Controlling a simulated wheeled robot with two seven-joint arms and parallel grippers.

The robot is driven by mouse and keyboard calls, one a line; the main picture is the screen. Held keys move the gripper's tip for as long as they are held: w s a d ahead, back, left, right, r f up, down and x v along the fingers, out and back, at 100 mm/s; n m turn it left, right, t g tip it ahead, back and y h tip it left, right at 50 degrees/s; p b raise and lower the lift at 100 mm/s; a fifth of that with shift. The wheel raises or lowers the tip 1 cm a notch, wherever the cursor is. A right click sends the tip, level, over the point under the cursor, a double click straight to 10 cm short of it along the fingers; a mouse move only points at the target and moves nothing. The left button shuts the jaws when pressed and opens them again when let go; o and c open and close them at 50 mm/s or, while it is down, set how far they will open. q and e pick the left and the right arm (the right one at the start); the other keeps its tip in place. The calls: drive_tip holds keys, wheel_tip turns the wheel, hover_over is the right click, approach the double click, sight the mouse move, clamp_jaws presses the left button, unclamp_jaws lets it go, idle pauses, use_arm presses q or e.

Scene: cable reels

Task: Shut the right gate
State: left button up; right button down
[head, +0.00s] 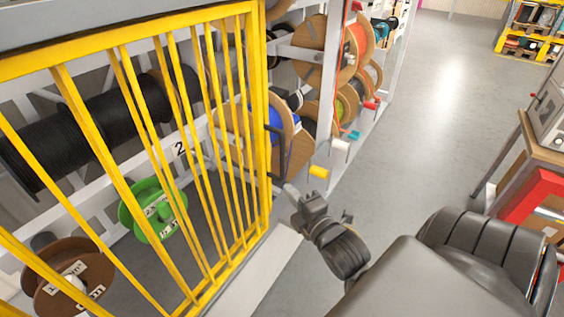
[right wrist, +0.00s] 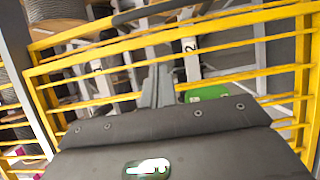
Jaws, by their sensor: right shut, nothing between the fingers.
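A yellow barred gate (head: 258,110) fills the left of the head view, with reels behind its bars. A dark upright handle (head: 275,140) is by its right edge. My right gripper (head: 291,191) is shut and empty, just right of the gate's edge and near the handle's lower end; I cannot tell whether it touches. In the right wrist view the shut fingers (right wrist: 158,86) point towards the yellow bars (right wrist: 230,22), and a dark bar like the handle (right wrist: 150,11) crosses the top. I cannot tell how far the gate stands open. My left gripper is out of view.
Behind the bars are a black reel (head: 95,130), a green reel (head: 153,208) and a brown reel (head: 68,278). More reels (head: 315,45) hang on the rack beyond. Grey floor (head: 440,100) is clear to the right, with a bench (head: 545,150) at the right edge.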

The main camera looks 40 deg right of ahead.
sight(282, 164)
drive_tip(key=w+b, duration=0.2)
drive_tip(key=w, duration=0.1)
drive_tip(key=w+d+b, duration=0.1)
drive_tip(key=w+b, duration=0.1)
drive_tip(key=w, duration=0.1)
drive_tip(key=w+b, duration=0.2)
drive_tip(key=w, duration=0.1)
drive_tip(key=shift+w+d, duration=0.25)
drive_tip(key=shift+w, duration=0.1)
drive_tip(key=d+p, duration=0.2)
drive_tip(key=d, duration=0.2)
drive_tip(key=shift+w, duration=0.15)
drive_tip(key=shift+w+f, duration=0.1)
drive_tip(key=shift+a, duration=0.1)
